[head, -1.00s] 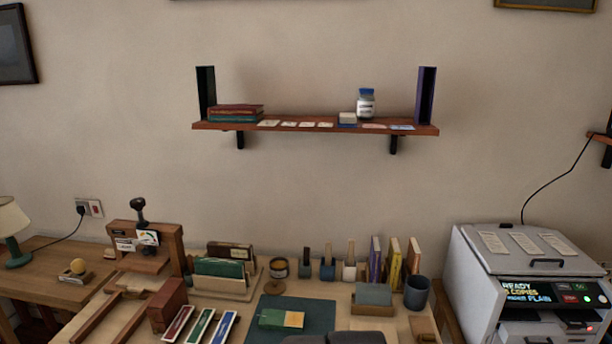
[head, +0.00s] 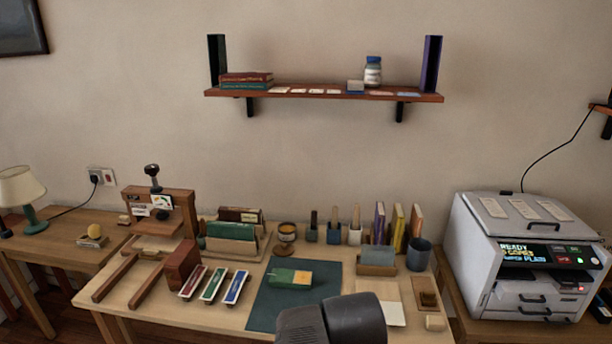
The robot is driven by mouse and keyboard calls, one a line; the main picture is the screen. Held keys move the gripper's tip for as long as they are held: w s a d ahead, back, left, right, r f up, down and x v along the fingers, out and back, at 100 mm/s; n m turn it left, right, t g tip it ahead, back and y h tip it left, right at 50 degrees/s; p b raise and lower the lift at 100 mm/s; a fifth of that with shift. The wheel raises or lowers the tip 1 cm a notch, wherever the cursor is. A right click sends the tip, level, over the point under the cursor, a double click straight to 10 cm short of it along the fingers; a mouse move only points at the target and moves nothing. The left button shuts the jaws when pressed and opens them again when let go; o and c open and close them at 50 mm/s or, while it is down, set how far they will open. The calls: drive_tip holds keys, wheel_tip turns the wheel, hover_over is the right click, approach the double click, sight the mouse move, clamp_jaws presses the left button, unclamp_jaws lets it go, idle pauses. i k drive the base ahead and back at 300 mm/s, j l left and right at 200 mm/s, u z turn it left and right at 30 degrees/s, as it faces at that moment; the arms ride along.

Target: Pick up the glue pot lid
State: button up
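The glue pot (head: 287,231) is a small dark jar with a pale label, standing near the back of the worktable, left of the brush pots. The glue pot lid (head: 282,250) looks like a small flat brown disc on the table just in front of the pot, near the mat's back edge. Dark grey rounded parts of my arm show at the bottom centre, over the front of the mat. No gripper fingers can be seen, so what my gripper holds is hidden.
A green mat (head: 266,309) bears a green and yellow book (head: 289,279). Brush pots (head: 333,236), upright books (head: 397,230) and a dark cup (head: 419,254) line the back right. A card rack (head: 262,246) stands left of the pot. A wall shelf (head: 330,94) hangs above.

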sight(282, 250)
drive_tip(key=i+j+u, duration=0.1)
drive_tip(key=i+j, duration=0.15)
drive_tip(key=i, duration=0.15)
drive_tip(key=i+j+u, duration=0.1)
drive_tip(key=i+j, duration=0.15)
drive_tip(key=i, duration=0.15)
drive_tip(key=i+j+u, duration=0.1)
drive_tip(key=i, duration=0.3)
drive_tip(key=j, duration=0.1)
